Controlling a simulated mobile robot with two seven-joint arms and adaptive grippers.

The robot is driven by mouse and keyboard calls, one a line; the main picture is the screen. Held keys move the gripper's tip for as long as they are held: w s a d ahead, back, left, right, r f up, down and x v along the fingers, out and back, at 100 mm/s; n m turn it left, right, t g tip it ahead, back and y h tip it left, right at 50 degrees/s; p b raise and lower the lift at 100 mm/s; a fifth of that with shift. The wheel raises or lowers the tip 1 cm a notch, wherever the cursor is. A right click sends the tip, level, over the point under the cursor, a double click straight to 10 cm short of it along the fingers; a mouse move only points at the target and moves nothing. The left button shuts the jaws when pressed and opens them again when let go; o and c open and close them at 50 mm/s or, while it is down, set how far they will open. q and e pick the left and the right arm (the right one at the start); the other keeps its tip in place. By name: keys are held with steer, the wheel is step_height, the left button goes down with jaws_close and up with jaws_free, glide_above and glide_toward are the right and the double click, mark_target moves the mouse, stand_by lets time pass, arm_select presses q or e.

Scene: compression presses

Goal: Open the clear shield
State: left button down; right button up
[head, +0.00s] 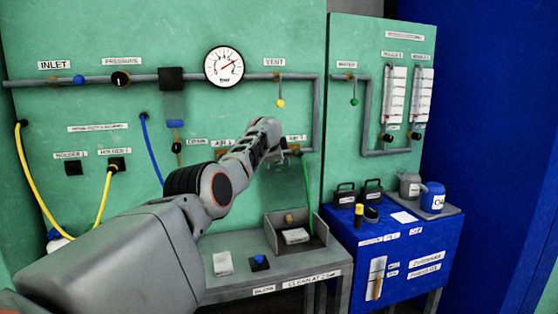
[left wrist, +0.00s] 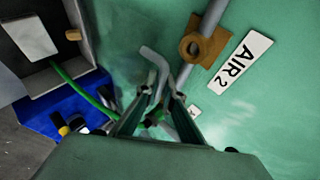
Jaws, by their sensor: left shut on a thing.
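A faint see-through patch (head: 282,182) shows in the head view above the open grey tray; it may be the clear shield, but its edges and pose are hard to tell. My left gripper (head: 288,150) is in front of the green panel just above that patch, by the upper end of the green hose. I cannot tell whether that part belongs to the shield. My right gripper is in neither view.
The grey tray (head: 273,236) holds a pale block and stands on a grey bench (head: 224,291). The green hose (head: 307,190) runs down into it. An AIR 2 label (left wrist: 239,64) and pipe fitting (left wrist: 195,45) are close to the fingers. A blue cabinet (head: 400,265) stands right.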

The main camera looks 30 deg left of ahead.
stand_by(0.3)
arm_select(q)
steer(key=c, duration=2.4)
jaws_free()
steer(key=shift+c, duration=0.2)
steer(key=shift+s+r, duration=0.1)
steer(key=shift+r, duration=0.05)
steer(key=shift+s+r, duration=0.1)
steer(key=shift+v, duration=1.5)
steer(key=v, duration=0.8)
steer(key=shift+s+d, duration=0.2)
